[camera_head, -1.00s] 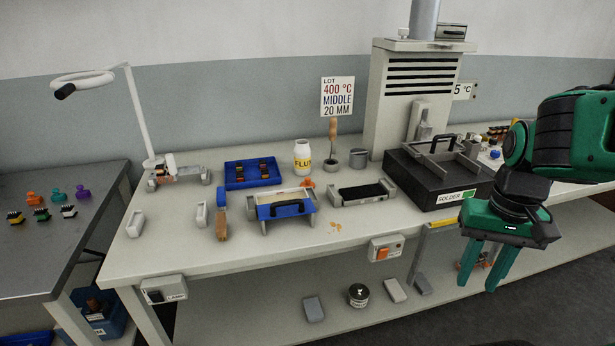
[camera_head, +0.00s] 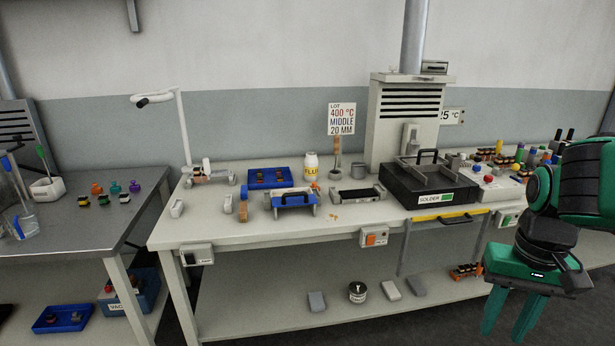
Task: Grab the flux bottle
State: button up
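The flux bottle (camera_head: 311,167) is a small white bottle with a yellow label reading FLUX. It stands upright towards the back of the white bench (camera_head: 225,232), between a blue tray and a brush in a holder. My gripper (camera_head: 507,325) is at the lower right, in front of the bench, well to the right of the bottle. It points down with its two green fingers apart. Nothing shows between them.
A blue tray (camera_head: 270,177) lies left of the bottle, and a blue-fronted fixture (camera_head: 293,199) stands in front of it. A black solder box (camera_head: 428,182) is to the right. A grey side table (camera_head: 60,220) adjoins the left. The bench's front strip is mostly clear.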

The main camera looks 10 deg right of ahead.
aim_at(310, 160)
jog(key=u, duration=0.45)
jog(key=i, duration=2)
